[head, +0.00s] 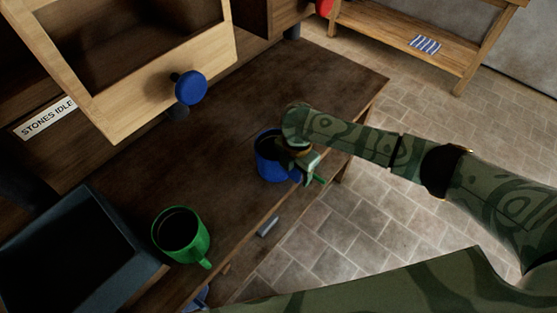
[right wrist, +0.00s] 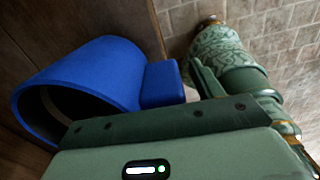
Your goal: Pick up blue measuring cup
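The blue measuring cup (head: 268,165) stands upright on the dark wooden bench near its front edge. My right gripper (head: 307,166) is right at the cup's handle side and covers part of its rim. In the right wrist view the cup (right wrist: 95,75) lies on its side in the picture, with its blocky handle (right wrist: 162,84) close to a green finger (right wrist: 207,80). The other finger is hidden, so I cannot tell whether the handle is gripped. My left gripper is not in view.
A green cup (head: 181,236) stands on the bench, left of the blue one. A dark open bin (head: 150,270) is at the lower left. A wooden frame with a blue knob (head: 191,88) overhangs the bench's back. Bare bench top lies behind the blue cup.

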